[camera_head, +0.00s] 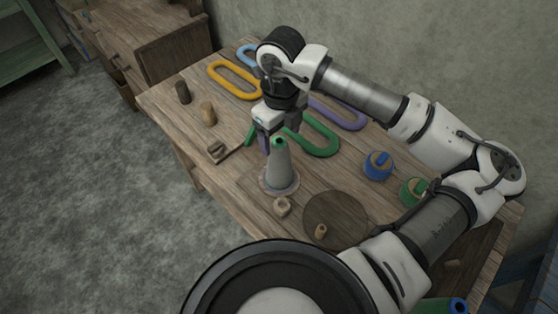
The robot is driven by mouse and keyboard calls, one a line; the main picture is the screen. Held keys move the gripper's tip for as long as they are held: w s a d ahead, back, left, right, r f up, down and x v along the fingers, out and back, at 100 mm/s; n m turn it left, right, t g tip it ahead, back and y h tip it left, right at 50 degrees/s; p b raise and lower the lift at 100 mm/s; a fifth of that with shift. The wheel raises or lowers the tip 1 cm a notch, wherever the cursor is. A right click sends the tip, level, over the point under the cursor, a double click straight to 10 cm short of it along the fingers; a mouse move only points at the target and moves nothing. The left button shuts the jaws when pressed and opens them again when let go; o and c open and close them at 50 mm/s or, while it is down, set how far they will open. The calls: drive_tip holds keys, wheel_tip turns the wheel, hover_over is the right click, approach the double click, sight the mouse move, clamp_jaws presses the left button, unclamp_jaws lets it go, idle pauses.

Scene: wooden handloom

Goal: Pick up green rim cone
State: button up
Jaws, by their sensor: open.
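The green rim cone (280,170) is a pale grey cone with a green top. It stands upright on a light round base on the wooden table (243,184), near the front edge. My gripper (277,138) points down just above and around the cone's tip, with its jaws open. I cannot tell whether a finger touches the cone.
Yellow (235,80), purple (338,113) and green (313,140) loops lie behind the cone. A small wooden block (282,206) and round board (336,219) are close in front. Blue (378,165) and green (413,191) spools stand right. Wooden pegs (208,113) stand left.

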sight(279, 151)
drive_tip(key=shift+w+a+f+p, duration=0.15)
drive_tip(key=shift+f+p, duration=0.5)
drive_tip(key=shift+f, duration=1.15)
drive_tip(key=shift+w+f+p, duration=0.1)
drive_tip(key=shift+f+p, duration=0.55)
drive_tip(key=shift+f, duration=1.15)
drive_tip(key=c, duration=1.5)
drive_tip(key=shift+r, duration=0.1)
